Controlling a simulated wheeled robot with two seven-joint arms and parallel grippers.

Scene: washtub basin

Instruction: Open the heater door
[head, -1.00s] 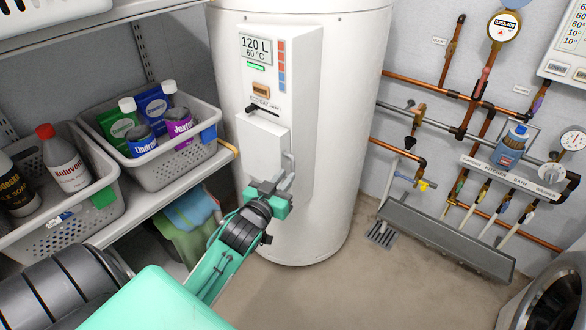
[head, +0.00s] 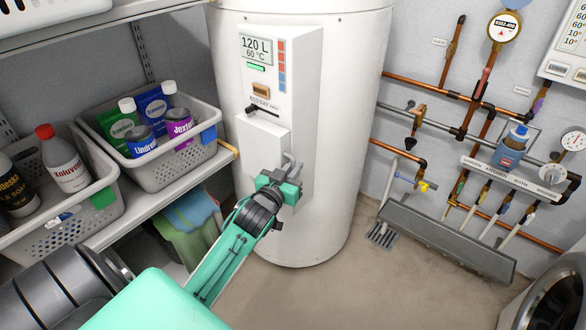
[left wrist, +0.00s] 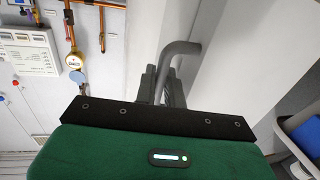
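The heater door (head: 260,143) is a plain white panel on the front of the tall white water heater (head: 347,130). It looks closed. Its grey bar handle (head: 291,161) is at the panel's right edge. My left gripper (head: 281,178) is at the lower part of this handle. In the left wrist view the handle (left wrist: 183,48) bends down from the door face and runs between the two dark fingers (left wrist: 163,88), which stand close together around it. The fingers hide the handle's lower part. My right gripper is not in view.
Copper pipes and valves (head: 470,105) line the right wall, above a grey floor trough (head: 440,235). The floor in front of the heater is clear.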

